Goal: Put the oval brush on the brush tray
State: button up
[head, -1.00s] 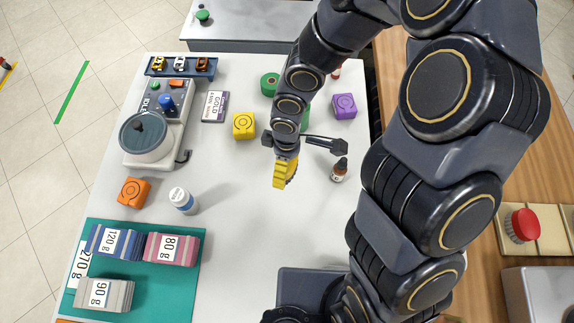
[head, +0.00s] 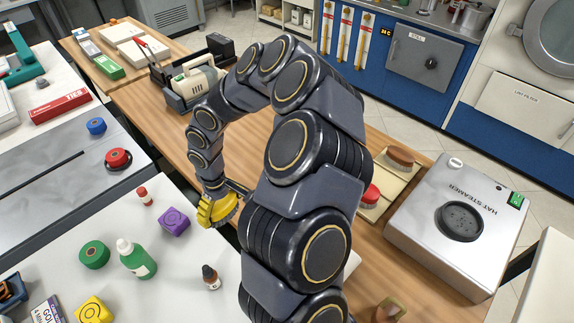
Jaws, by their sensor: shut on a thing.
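My gripper (head: 222,192) is shut on a yellow brush (head: 214,211) with pale bristles on one side, which I take to be the oval brush. It holds the brush up near the gap between the white table and the wooden counter. The fingers are partly hidden by the brush and the arm. The beige brush tray (head: 393,182) lies on the wooden counter, right of my arm. A brown brush (head: 400,155) lies at its far end and a red brush (head: 370,195) nearer. My arm hides part of the tray's near side.
A hat steamer (head: 485,195) stands right of the tray. A green bottle (head: 136,260), purple block (head: 174,222) and dropper bottle (head: 210,277) stand on the white table (head: 185,285).

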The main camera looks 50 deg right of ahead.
jog(key=s+d+m, duration=0.6)
jog(key=d+m, duration=0.1)
jog(key=d, duration=0.5)
jog(key=s+d+r+m, duration=0.1)
jog(key=s+d+m, duration=0.6)
jog(key=d, duration=0.5)
jog(key=shift+d+r+m, duration=0.2)
jog(key=shift+r+m, duration=0.1)
jog(key=s+d+m, duration=0.1)
jog(key=s, duration=0.1)
jog(key=s+d+m, duration=0.2)
jog(key=s, duration=0.1)
jog(key=s+d+m, duration=0.2)
jog(key=s, duration=0.1)
jog(key=shift+s+d+r, duration=0.15)
jog(key=shift+s+d, duration=0.05)
send_over(382, 180)
jog(key=a, duration=0.2)
jog(key=f, duration=0.8)
jog(key=shift+s+d, duration=0.15)
jog(key=shift+s, duration=0.25)
jog(key=shift+w+d+f, duration=0.25)
jog(key=shift+d+f, duration=0.5)
jog(key=shift+f, duration=0.05)
jog(key=shift+w+f, duration=0.15)
jog(key=shift+f, duration=1.5)
